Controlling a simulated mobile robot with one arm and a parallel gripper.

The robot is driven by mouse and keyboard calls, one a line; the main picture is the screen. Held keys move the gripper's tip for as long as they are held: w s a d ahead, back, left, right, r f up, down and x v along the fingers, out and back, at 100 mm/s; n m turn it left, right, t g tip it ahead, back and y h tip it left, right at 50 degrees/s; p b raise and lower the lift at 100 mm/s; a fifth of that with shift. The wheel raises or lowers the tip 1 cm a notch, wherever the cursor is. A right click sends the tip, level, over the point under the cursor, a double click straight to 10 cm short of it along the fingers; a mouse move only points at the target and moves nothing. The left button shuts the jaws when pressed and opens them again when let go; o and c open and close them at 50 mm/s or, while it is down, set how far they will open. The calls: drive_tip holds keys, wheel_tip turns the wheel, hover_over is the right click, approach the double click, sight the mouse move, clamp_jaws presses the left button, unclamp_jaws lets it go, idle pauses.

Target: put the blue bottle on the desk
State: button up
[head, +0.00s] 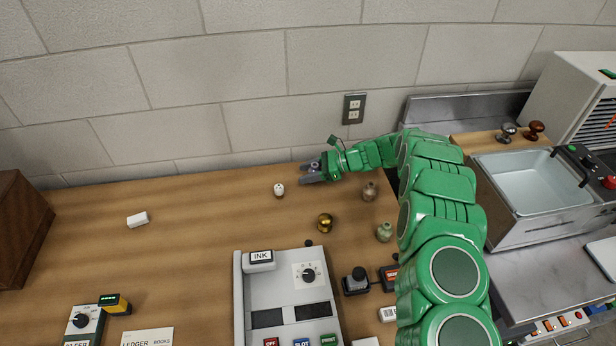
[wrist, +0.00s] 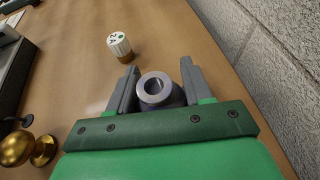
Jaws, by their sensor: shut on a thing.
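My gripper (head: 311,173) is low over the back of the wooden desk (head: 190,215), near the wall. In the wrist view its two grey fingers (wrist: 159,72) stand on either side of the blue bottle (wrist: 155,88), shut on it. The bottle looks grey-blue, with a pale round mouth facing the camera, so it seems upright. In the head view only a small bluish part of the bottle (head: 315,164) shows between the fingers. Its lower part is hidden, and I cannot tell whether its base touches the desk.
A small white-topped pot (head: 278,190) stands just left of my gripper. A brass knob-like piece (head: 324,222) and two small bottles, brown (head: 369,191) and pale green (head: 384,232), stand nearer. A grey control panel (head: 290,300) fills the front middle. The desk's left middle is mostly clear.

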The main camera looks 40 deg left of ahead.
drive_tip(key=shift+f, duration=1)
drive_tip(key=o, duration=1.1)
drive_tip(key=shift+f, duration=0.1)
drive_tip(key=v, duration=0.5)
drive_tip(key=shift+w+d+r, duration=0.1)
drive_tip(key=shift+r, duration=0.2)
wheel_tip(320, 180, up, 7)
drive_tip(key=shift+f, duration=0.2)
